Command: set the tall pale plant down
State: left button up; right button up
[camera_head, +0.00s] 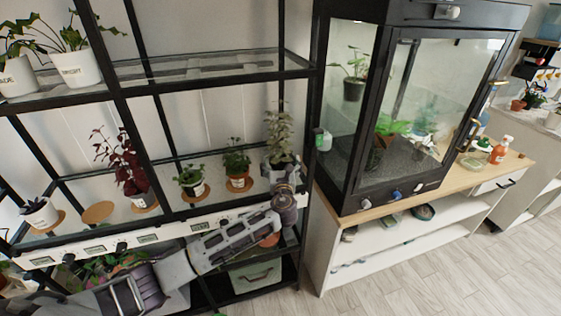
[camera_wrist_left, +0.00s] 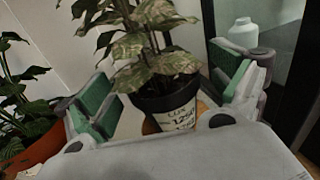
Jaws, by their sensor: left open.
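The tall pale plant (camera_head: 278,132) has mottled, pale green leaves and stands upright at the right end of the middle glass shelf. In the left wrist view its leaves (camera_wrist_left: 148,42) rise above a dark pot with a white label (camera_wrist_left: 172,110). A bit of a cork-coloured round mat shows at the pot's base. My left gripper (camera_head: 284,188) is at this pot, at the shelf's front edge. In the wrist view its green-padded fingers (camera_wrist_left: 165,92) are spread on either side of the pot, with gaps visible. My right gripper is not in view.
A smaller green plant (camera_head: 238,163) on a cork mat stands just left of the pale plant. An empty cork mat (camera_head: 98,212) lies farther left. A black shelf post and a glass cabinet (camera_head: 400,110) are close on the right. A white bottle (camera_wrist_left: 243,33) stands there too.

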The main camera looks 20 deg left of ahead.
pick_arm(q)
jog(key=v, duration=1)
dwell(0.7)
